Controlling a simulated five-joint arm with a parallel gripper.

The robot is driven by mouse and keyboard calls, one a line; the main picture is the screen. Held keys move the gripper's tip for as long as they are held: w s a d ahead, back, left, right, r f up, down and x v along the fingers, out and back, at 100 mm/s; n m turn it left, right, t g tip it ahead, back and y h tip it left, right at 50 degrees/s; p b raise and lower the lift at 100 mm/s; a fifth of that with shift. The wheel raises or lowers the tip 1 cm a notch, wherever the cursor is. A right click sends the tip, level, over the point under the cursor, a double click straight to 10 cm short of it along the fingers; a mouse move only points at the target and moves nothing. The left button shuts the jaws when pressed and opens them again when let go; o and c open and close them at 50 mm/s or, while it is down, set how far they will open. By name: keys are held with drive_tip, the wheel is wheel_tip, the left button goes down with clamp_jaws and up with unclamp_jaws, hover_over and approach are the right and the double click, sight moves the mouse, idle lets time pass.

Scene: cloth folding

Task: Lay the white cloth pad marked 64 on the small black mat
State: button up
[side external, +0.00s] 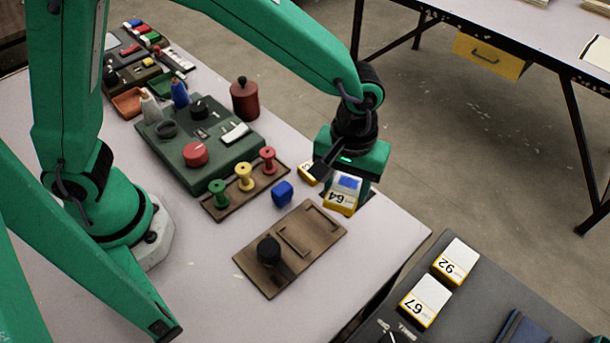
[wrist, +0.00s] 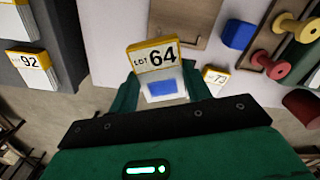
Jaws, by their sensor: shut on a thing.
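The white pad marked 64 (side external: 341,194) has a yellow edge and a blue patch. It also shows in the wrist view (wrist: 157,66), between my green fingers. My gripper (side external: 345,174) is shut on it, near the right edge of the light table. The side view does not clearly show whether the pad touches the table. I cannot make out the small black mat for certain. A dark patch shows under my gripper beside the pad, and I cannot tell whether it is mat or shadow.
A pad marked 73 (wrist: 215,77) lies close by. A blue block (side external: 283,194), a spool rack (side external: 230,208) and a brown board (side external: 318,222) lie to the left. Pads marked 92 (side external: 455,262) and 67 (side external: 425,300) lie on a dark surface at the lower right.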

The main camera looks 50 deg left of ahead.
drive_tip(key=w+a+f, duration=0.1)
drive_tip(key=w, duration=0.1)
drive_tip(key=w+a+f, duration=0.1)
drive_tip(key=w+f, duration=0.1)
drive_tip(key=w+a+f, duration=0.1)
drive_tip(key=w, duration=0.1)
drive_tip(key=shift+w+a+f, duration=0.1)
drive_tip(key=shift+a+f, duration=0.05)
drive_tip(key=shift+a, duration=0.15)
drive_tip(key=shift+f, duration=2)
drive_tip(key=o, duration=1)
drive_tip(key=shift+f, duration=0.15)
drive_tip(key=shift+c, duration=0.2)
wheel_tip(320, 180, up, 12)
drive_tip(key=shift+r, duration=0.2)
